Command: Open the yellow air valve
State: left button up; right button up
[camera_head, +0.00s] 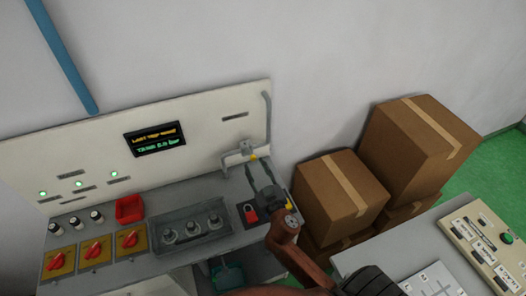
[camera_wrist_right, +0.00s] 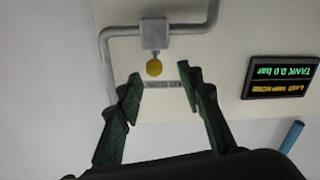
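The yellow air valve (camera_wrist_right: 154,67) shows in the right wrist view as a round yellow knob on a grey block (camera_wrist_right: 154,33) in a grey pipe. In the head view the yellow knob (camera_head: 253,158) is small, at the right end of the white panel. My right gripper (camera_head: 258,165) reaches up toward it from below. In the right wrist view its two green fingers (camera_wrist_right: 163,82) are open, and the knob appears just beyond the gap between the tips, with nothing held. Contact is not visible. My left gripper is out of view.
The display (camera_head: 154,139) carries green text; the wrist view reads TANK 0.0 bar. Cardboard boxes (camera_head: 340,195) stand right of my gripper.

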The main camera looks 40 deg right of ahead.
jog(key=shift+m, duration=0.3)
jog(key=x, duration=0.5)
jog(key=d+x, duration=0.1)
jog(key=x, duration=0.1)
jog(key=shift+w+f, duration=0.15)
jog(key=shift+w, duration=0.15)
jog(key=shift+c, duration=0.3)
grip_shut()
